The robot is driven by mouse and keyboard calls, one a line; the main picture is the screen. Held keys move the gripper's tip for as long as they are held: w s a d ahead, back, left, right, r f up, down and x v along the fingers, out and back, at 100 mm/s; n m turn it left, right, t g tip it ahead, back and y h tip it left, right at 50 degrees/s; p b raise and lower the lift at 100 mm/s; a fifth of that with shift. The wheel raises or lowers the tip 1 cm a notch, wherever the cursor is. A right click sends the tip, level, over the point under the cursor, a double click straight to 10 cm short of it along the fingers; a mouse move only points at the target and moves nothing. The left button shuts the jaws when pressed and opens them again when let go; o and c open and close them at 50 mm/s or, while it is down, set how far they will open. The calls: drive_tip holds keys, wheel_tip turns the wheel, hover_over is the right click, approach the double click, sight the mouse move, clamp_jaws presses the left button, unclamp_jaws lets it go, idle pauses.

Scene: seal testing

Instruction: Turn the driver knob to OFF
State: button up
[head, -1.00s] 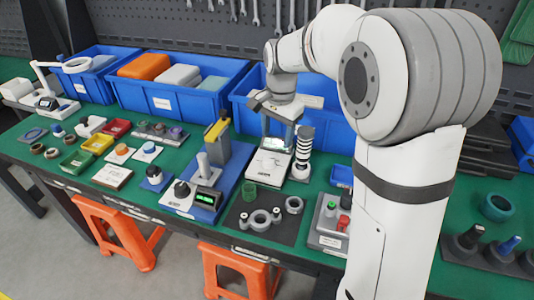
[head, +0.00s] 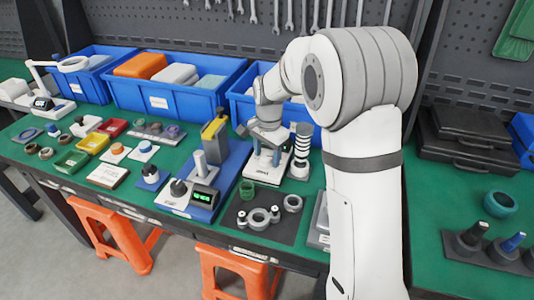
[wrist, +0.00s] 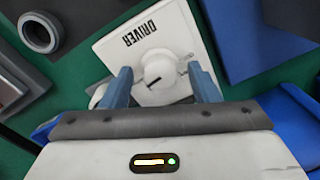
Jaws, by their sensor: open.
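The driver is a white box (wrist: 112,50) printed DRIVER; its lettering reads upside down in the wrist view. Its round white knob (wrist: 158,66) carries a dark slanted pointer mark. My gripper (wrist: 163,85) is open, with one blue-grey finger on each side of the knob. I cannot tell whether either finger touches it. In the head view my gripper (head: 266,147) is low over the driver (head: 257,170), and the knob is hidden there. I cannot read an OFF mark.
A stack of black and white rings (head: 301,152) stands close right of the driver. A blue-based device with a green display (head: 203,197) is to its left. Grey rings (head: 258,219) lie on a dark mat in front. Blue bins (head: 176,93) line the back.

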drive_tip(key=c, duration=1)
drive_tip(key=shift+o, duration=0.2)
drive_tip(key=shift+n, duration=0.4)
drive_tip(key=n+p, duration=0.1)
drive_tip(key=n, duration=0.2)
drive_tip(key=shift+r+n, duration=0.1)
drive_tip(key=shift+n, duration=0.3)
drive_tip(key=n+p, duration=0.1)
drive_tip(key=n, duration=0.4)
drive_tip(key=shift+w, duration=0.1)
drive_tip(key=n, duration=0.7)
drive_tip(key=shift+n+g+p, duration=0.3)
drive_tip(key=shift+g+p, duration=0.1)
drive_tip(key=n, duration=0.6)
drive_tip(key=shift+w, duration=0.1)
drive_tip(key=shift+n, duration=0.4)
